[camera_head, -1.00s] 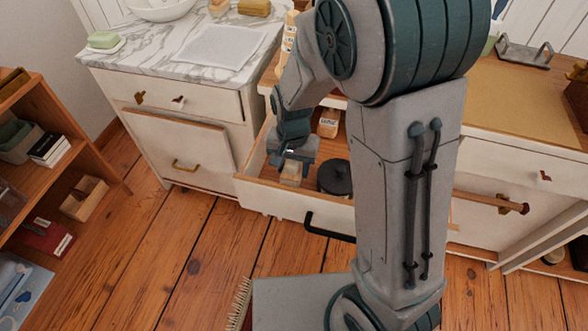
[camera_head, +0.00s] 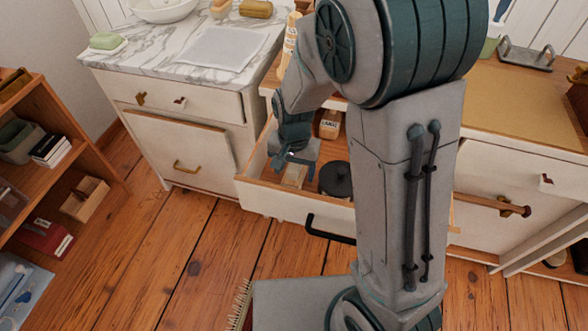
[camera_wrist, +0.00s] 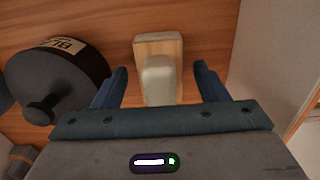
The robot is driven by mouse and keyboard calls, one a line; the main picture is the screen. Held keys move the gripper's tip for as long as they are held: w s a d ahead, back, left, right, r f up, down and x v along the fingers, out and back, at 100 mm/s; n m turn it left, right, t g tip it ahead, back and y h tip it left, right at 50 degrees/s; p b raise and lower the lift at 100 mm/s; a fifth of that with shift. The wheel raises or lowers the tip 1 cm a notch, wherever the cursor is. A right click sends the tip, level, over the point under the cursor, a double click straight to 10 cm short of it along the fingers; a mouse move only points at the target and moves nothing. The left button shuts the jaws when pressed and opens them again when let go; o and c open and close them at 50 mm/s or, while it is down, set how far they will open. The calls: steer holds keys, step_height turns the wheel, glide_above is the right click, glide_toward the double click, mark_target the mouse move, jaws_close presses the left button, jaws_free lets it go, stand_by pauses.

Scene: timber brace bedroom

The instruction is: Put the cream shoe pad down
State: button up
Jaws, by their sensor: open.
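The cream shoe pad (camera_wrist: 159,80), a pale block with a wooden layer, lies on the wooden floor of the open drawer. In the head view the pad (camera_head: 294,176) shows just below my gripper (camera_head: 293,160), near the drawer's front wall. In the wrist view my gripper (camera_wrist: 160,84) is open, with one finger on each side of the pad and a visible gap to each. The open drawer (camera_head: 285,203) has a cream front with a black handle. My arm hides its right part.
A dark lidded pot (camera_wrist: 62,75) with a label stands in the drawer, left of my gripper in the wrist view. A marble-topped cabinet (camera_head: 165,55) is at left, a wooden shelf (camera_head: 100,160) at far left.

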mark_target(295, 165)
step_height(295, 165, up, 11)
steer(key=shift+d+r+p, duration=0.1)
steer(key=shift+r+p, duration=0.1)
steer(key=shift+p, duration=1)
steer(key=s+d+r+n+t, duration=0.1)
steer(key=s+d+r+n, duration=0.3)
steer(key=s+d, duration=0.7)
steer(key=shift+s+d+r+t, duration=0.4)
steer(key=shift+s+r, duration=0.1)
steer(key=shift+r, duration=0.1)
